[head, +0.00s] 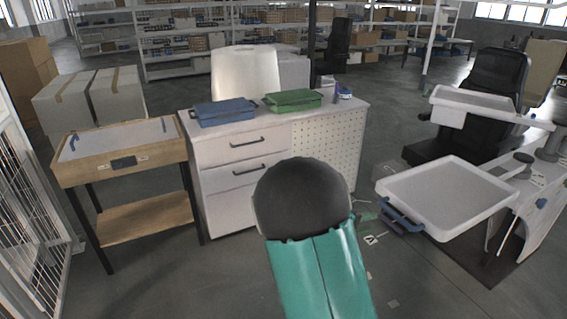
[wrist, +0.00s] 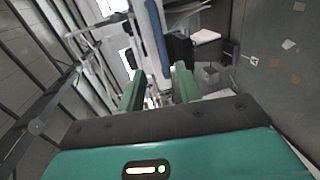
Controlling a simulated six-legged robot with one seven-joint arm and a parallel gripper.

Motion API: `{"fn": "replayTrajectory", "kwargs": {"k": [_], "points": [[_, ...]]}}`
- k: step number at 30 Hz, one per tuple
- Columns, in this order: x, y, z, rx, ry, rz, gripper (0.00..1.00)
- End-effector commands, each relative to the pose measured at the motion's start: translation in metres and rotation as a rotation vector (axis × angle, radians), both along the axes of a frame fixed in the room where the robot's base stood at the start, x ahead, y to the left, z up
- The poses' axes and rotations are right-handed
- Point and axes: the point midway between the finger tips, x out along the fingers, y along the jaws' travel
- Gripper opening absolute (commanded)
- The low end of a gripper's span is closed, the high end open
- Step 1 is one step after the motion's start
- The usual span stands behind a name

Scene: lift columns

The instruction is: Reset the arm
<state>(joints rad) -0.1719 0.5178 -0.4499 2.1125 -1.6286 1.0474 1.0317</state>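My gripper (wrist: 159,74) shows in the wrist view as two green fingers set apart, with a clear gap between them. It is open. A white tray with a blue handle (wrist: 157,35) shows just beyond the fingertips. Its handle lines up with the gap, and I cannot tell how far away it is. In the head view my teal arm with its dark round joint rises from the bottom middle and hides most of the gripper. A bit of green shows right of the arm, close to the blue handle (head: 402,217) of the white tray (head: 446,198).
A white drawer cabinet (head: 239,170) carries a blue box (head: 224,111) and a green box (head: 292,99). A wooden table (head: 120,162) stands left. At right are a white column bench (head: 527,205), a smaller white tray (head: 473,104) and a black chair (head: 492,80).

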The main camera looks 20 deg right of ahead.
Motion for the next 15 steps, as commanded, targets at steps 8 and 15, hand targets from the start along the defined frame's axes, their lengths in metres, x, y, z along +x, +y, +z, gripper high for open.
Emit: {"fn": "replayTrajectory", "kwargs": {"k": [8,15], "points": [[-0.016,0.009,0.010,0.083,-0.027,-0.052,0.34],[-0.063,0.052,0.032,0.363,-0.088,-0.154,0.34]]}}
